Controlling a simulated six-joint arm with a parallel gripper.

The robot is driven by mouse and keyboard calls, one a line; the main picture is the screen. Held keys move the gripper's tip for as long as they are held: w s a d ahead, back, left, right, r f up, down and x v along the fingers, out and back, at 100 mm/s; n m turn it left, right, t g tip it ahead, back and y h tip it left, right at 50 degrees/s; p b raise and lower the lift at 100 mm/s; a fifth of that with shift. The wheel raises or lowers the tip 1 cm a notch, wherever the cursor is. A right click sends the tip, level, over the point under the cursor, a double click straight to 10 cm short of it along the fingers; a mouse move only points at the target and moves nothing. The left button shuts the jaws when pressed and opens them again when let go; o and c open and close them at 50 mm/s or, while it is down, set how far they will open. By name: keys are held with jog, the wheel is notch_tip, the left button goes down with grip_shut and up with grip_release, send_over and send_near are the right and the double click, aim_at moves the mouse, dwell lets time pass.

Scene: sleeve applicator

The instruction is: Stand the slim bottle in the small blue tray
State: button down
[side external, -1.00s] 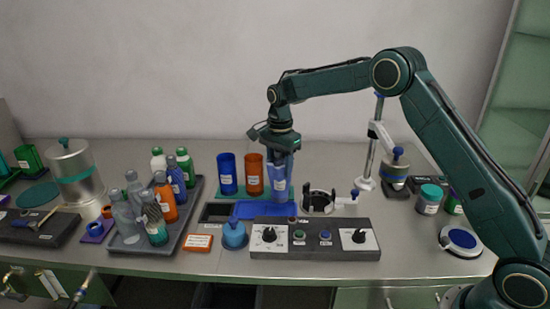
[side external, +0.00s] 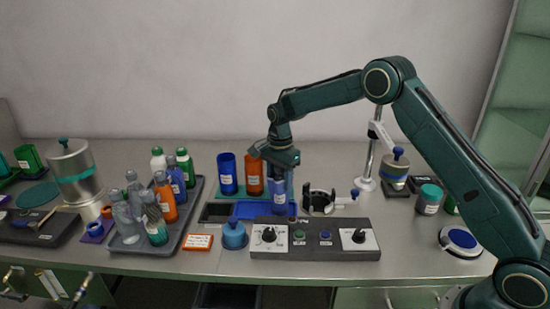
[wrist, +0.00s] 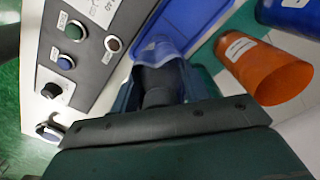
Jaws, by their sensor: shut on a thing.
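My gripper points down and is shut on the bottle. In the wrist view, my gripper (wrist: 158,82) surrounds the bottle (wrist: 158,50), whose see-through end lies against the blue tray (wrist: 190,18). My fingers hide much of the bottle.
A blue cup (side external: 227,174) and an orange cup (side external: 254,176) stand just behind the tray. A control box (side external: 314,250) lies in front, a clamp ring (side external: 319,201) to the right. A grey tray (side external: 190,222) with several bottles is at left, a blue-capped jar (side external: 234,235) in front.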

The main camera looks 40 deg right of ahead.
jog(key=c, duration=0.7)
grip_release()
jog(key=shift+f, duration=0.15)
notch_tip(320, 180, up, 12)
jog(key=shift+r, duration=0.2)
dwell(0.4)
